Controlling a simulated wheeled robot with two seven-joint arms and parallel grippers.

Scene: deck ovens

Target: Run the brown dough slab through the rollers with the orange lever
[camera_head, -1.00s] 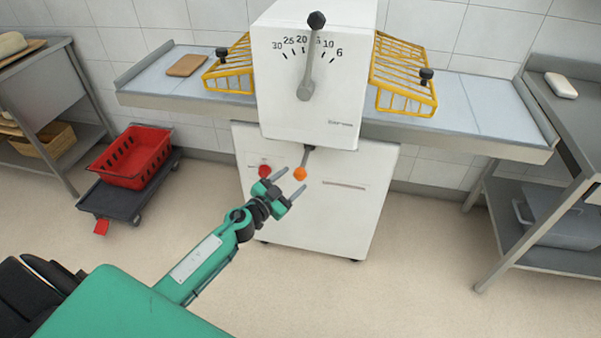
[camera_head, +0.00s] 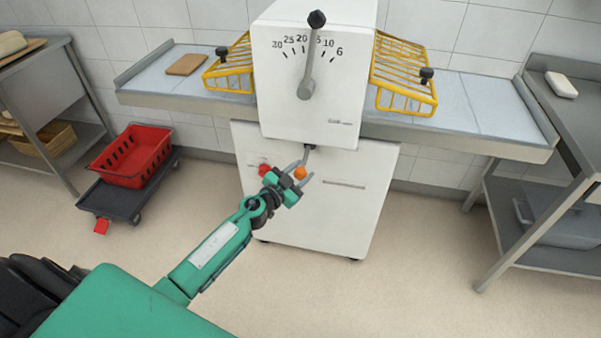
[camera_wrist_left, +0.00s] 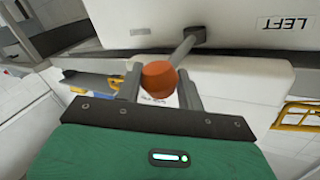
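The brown dough slab (camera_head: 187,64) lies flat on the left conveyor wing (camera_head: 215,60) of the sheeter, left of the yellow guard. The sheeter's white body (camera_head: 305,85) stands in the middle, with a thickness dial and pointer handle. The lever's orange knob (camera_head: 300,173) hangs on a grey rod at the front. My left gripper (camera_head: 302,170) is open, its fingers on either side of the knob. The left wrist view shows the orange knob (camera_wrist_left: 160,75) between the two fingers; I cannot tell whether they touch it. My right gripper is not in view.
A red button (camera_head: 264,170) sits on the cabinet just left of the gripper. Yellow wire guards (camera_head: 405,75) flank the body. A red crate (camera_head: 132,156) on a dolly stands left, a steel table (camera_head: 570,130) right. The floor in front is clear.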

